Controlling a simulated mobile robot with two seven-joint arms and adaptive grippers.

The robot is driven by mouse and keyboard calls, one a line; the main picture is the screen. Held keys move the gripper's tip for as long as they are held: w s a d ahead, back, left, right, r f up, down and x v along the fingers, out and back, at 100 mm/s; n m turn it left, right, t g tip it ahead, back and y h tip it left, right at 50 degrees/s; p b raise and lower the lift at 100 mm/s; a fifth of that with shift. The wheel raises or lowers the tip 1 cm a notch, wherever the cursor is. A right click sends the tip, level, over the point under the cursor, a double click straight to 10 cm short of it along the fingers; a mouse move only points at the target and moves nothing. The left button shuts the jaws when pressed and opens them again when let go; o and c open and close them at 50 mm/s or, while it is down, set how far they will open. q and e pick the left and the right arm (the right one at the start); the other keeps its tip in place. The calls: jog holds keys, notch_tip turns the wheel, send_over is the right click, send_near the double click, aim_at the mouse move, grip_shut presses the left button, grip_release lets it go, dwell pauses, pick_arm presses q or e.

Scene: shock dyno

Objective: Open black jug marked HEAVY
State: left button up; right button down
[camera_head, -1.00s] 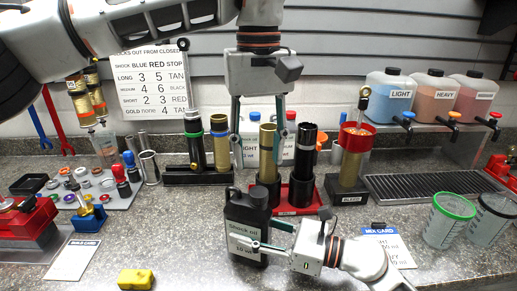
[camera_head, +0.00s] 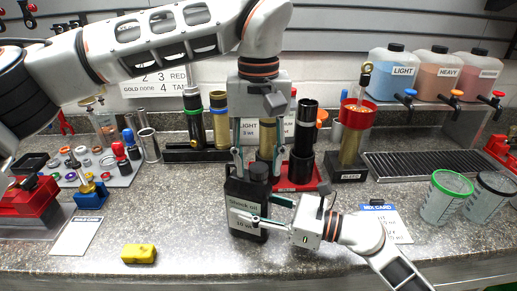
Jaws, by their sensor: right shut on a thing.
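The black jug (camera_head: 235,190) stands upright on the bench with a white label reading "Shock oil"; the rest of its label is too small or covered to read. Its black cap (camera_head: 258,171) is on top at the right. My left gripper (camera_head: 256,167) points straight down above the jug, its two fingers apart on either side of the cap. I cannot tell whether they touch it. My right gripper (camera_head: 250,219) comes in from the right, low on the jug, and is shut on its body, partly covering the label.
Dark and gold shock tubes stand close behind the jug, some in a red tray (camera_head: 323,182). A yellow block (camera_head: 138,253) lies at front left. The mix card (camera_head: 390,221) and a green-rimmed cup (camera_head: 447,200) are to the right. Clear tanks (camera_head: 396,74) stand at back right.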

pick_arm(q)
jog(key=shift+f, duration=0.1)
grip_shut()
